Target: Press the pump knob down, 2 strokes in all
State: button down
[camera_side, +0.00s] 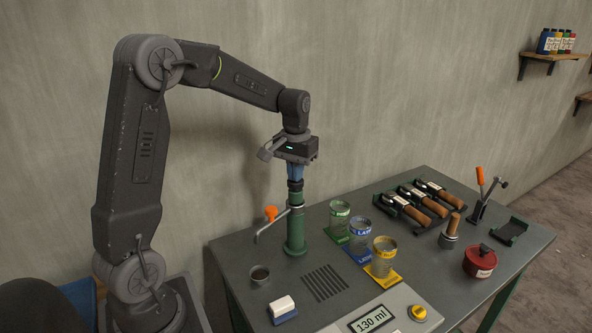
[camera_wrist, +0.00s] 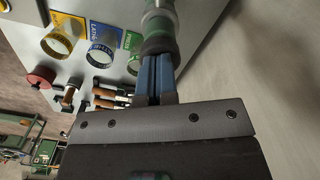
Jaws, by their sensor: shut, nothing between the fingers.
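The pump is a green column (camera_side: 295,232) with a dark round knob (camera_side: 295,185) on top and an orange-tipped side arm (camera_side: 270,213). My gripper (camera_side: 295,177) is shut and points straight down over the knob, with nothing between its blue fingers. The fingertips are at the knob's top, and I cannot tell whether they press on it or only sit close. In the wrist view the shut fingers (camera_wrist: 156,62) end at the dark knob (camera_wrist: 158,44), which hides part of the column.
Cups with green (camera_side: 340,219), blue (camera_side: 359,236) and yellow (camera_side: 382,257) bands stand right of the pump. A small dark cup (camera_side: 260,274) and a white block (camera_side: 282,308) are in front. A display (camera_side: 373,318) reads 130 ml. A red pot (camera_side: 480,262) stands farther right.

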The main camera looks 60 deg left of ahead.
jog(key=shift+r, duration=2.45)
jog(key=shift+f, duration=0.1)
jog(key=shift+f, duration=2.4)
jog(key=shift+r, duration=2.5)
jog(key=shift+r, duration=0.1)
jog(key=shift+r, duration=2.9)
